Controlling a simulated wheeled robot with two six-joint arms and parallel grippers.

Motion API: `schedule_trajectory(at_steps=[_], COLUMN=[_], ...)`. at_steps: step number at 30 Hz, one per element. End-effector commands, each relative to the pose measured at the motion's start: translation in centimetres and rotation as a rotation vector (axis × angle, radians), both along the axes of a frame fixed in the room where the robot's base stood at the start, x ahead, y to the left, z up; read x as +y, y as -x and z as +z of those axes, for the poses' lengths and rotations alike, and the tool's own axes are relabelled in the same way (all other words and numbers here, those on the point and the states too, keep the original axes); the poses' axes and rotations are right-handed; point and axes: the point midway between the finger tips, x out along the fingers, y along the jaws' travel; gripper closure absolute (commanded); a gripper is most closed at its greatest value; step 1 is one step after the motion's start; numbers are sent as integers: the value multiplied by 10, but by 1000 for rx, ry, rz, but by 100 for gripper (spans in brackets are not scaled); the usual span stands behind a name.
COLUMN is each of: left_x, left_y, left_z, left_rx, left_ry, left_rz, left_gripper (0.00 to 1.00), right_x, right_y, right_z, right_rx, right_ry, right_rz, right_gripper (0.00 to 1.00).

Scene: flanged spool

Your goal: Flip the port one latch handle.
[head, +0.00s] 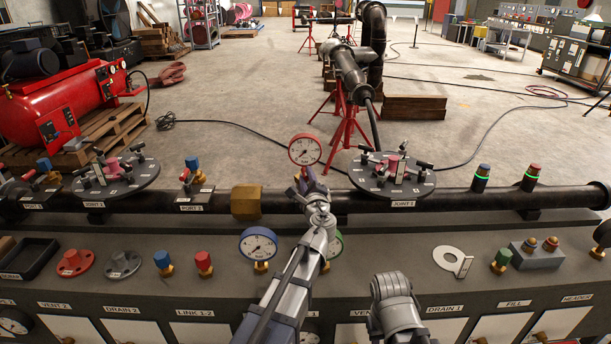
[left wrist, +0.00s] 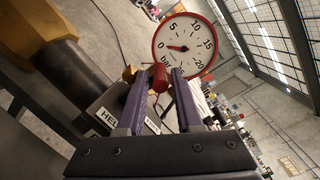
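The port one latch (head: 185,177) stands on a small dark plate on the pipe, left of centre, with a red handle above the PORT 1 label (head: 192,208). My left gripper (head: 304,182) is well to the right of it, just below a red-rimmed gauge. In the left wrist view its two purple fingers (left wrist: 160,76) are apart, with a small red handle (left wrist: 160,79) showing between the tips. I cannot tell whether they touch it. My right arm shows at the bottom, but its gripper does not.
The red-rimmed gauge (head: 304,149) also shows in the left wrist view (left wrist: 185,46). A brass block (head: 246,202) on the pipe lies between my left gripper and port one. Round joint plates (head: 115,179) and a blue-rimmed gauge (head: 258,244) stand nearby.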

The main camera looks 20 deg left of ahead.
Motion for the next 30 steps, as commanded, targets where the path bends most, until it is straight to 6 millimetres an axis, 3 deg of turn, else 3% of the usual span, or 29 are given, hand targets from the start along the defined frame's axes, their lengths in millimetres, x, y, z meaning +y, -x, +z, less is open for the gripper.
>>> schedule_trajectory(at_steps=[3,12,21,30], left_x=[6,8,8,8], left_y=[-15,-16,-16,-16], left_z=[0,0,0,0], left_rx=[0,0,0,0], left_ry=[0,1,1,1], left_rz=[0,-1,-1,-1], left_gripper=[65,65,99,100], right_x=[0,0,0,0], right_y=[0,0,0,0], right_z=[0,0,0,0], right_rx=[0,0,0,0], right_ry=[0,0,0,0], right_rz=[0,0,0,0], right_gripper=[65,65,65,65])
